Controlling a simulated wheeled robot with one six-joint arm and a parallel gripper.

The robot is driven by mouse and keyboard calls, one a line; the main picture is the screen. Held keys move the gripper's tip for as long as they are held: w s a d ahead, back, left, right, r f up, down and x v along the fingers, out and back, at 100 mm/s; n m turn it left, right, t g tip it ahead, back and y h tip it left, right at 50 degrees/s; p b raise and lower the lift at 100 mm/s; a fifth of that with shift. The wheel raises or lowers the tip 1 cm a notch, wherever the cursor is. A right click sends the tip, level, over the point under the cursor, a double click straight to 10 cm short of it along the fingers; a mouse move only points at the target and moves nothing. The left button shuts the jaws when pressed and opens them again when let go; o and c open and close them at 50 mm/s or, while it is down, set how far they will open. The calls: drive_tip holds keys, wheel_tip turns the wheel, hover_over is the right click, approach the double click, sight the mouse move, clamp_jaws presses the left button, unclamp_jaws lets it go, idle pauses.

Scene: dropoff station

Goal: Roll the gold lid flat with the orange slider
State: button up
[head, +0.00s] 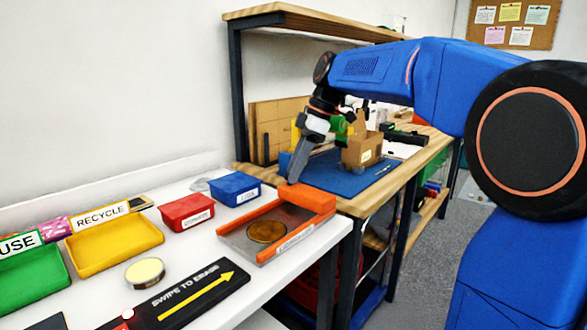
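The gold lid (267,232) is a round, flat-looking disc lying on the grey plate of a press fixture (238,241) on the white table. The orange slider (308,198) is a thick bar across the far end of that plate, apart from the lid. An orange rail runs along the plate's right side. My gripper (292,178) points down at the left end of the slider, its tip at or just behind the bar. I cannot tell whether it touches the slider. Its fingers look close together, but the gap between them is not clear.
A second pale gold round piece (145,272) lies near the black swipe board (185,300). Red (187,213), blue (235,189), yellow (115,245) and green (35,280) bins line the back. A cardboard box (362,149) stands on a blue mat behind my gripper.

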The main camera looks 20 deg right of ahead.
drive_tip(key=shift+r, duration=0.15)
drive_tip(key=v, duration=1.7)
drive_tip(key=shift+s, duration=0.2)
drive_tip(key=s+d+f+m+t+h, duration=0.1)
drive_tip(key=s+f+m+t+h, duration=0.1)
drive_tip(key=s+f+m, duration=0.6)
drive_tip(key=s+d+f+m+t+h, duration=0.2)
drive_tip(key=s+f+m, duration=0.5)
drive_tip(key=s+f, duration=1.5)
wheel_tip(320, 180, down, 7)
drive_tip(key=shift+f+m, duration=0.1)
drive_tip(key=shift+m, duration=0.3)
drive_tip(key=shift+s, duration=0.1)
